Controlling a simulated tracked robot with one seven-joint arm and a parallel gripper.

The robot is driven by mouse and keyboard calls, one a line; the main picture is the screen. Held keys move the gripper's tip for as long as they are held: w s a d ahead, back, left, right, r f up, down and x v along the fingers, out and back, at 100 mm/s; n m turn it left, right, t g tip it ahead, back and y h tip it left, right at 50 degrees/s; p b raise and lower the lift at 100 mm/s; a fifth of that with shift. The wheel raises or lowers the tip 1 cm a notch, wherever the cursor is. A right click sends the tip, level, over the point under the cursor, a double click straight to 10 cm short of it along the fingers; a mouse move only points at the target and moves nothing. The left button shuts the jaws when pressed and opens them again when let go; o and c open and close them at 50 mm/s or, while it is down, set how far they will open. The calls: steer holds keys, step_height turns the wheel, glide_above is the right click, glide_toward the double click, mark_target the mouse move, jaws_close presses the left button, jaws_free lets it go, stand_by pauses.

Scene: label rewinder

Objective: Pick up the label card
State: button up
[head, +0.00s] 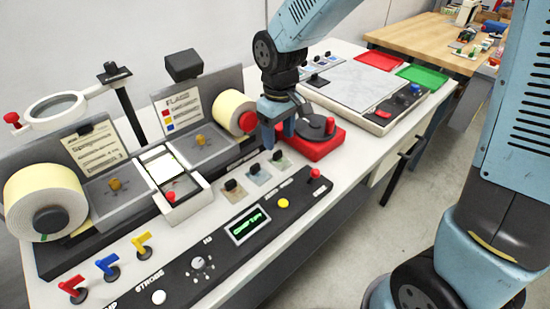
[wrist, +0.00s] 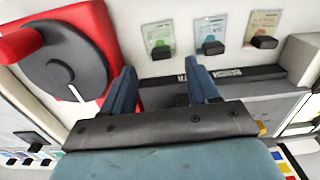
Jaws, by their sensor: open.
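A plain white card (head: 167,168) lies in a small white open-topped box between the two rolls; it may be the label card, though I cannot read any label on it. Three small tinted cards with black clips or knobs lie in a row on the white deck: a green one (wrist: 156,33), a blue one (wrist: 208,26) and an orange one (wrist: 262,22). My gripper (head: 277,135) hangs above the deck beside the red block, right of the white box. In the wrist view my gripper (wrist: 160,75) is open, with nothing between its fingers.
The red block (head: 318,148) with a dark disc stands close to my gripper. Paper rolls (head: 50,195) stand at left and back. A magnifier (head: 55,106), coloured levers (head: 107,265) and a lit display (head: 247,225) surround the deck. Red (head: 379,61) and green trays (head: 421,76) lie far right.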

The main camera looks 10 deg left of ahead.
mark_target(279, 153)
steer(key=shift+s+d+f, duration=0.1)
steer(key=shift+d+f, duration=0.05)
steer(key=shift+f, duration=2.65)
jaws_close()
